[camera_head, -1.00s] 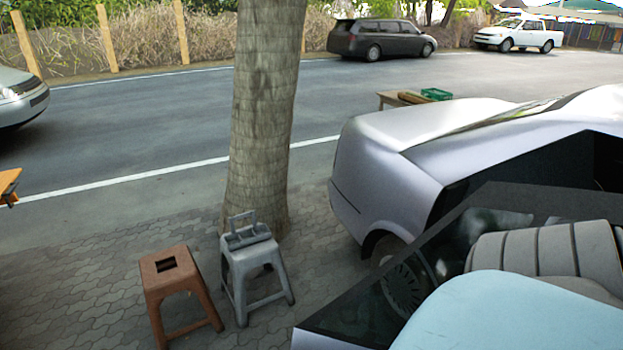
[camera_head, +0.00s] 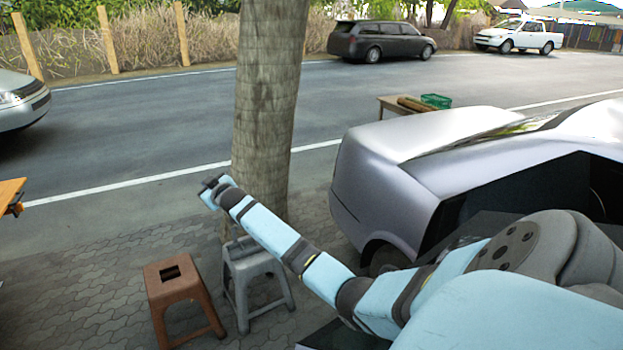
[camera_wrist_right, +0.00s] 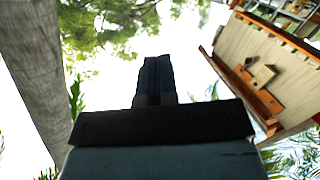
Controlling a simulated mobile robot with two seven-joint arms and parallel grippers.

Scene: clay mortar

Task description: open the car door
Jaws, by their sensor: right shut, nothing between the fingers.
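The silver car (camera_head: 395,175) stands at the right in the head view. Its near side, where the door is, is mostly hidden behind my right arm and body, so I cannot tell how the door stands. A dark piece of the car's near side (camera_head: 340,337) shows at the bottom edge. My left gripper is not in view.
A tree trunk (camera_head: 268,100) stands left of the car. A small table (camera_head: 395,105) with a green crate (camera_head: 436,101) is beyond the car.

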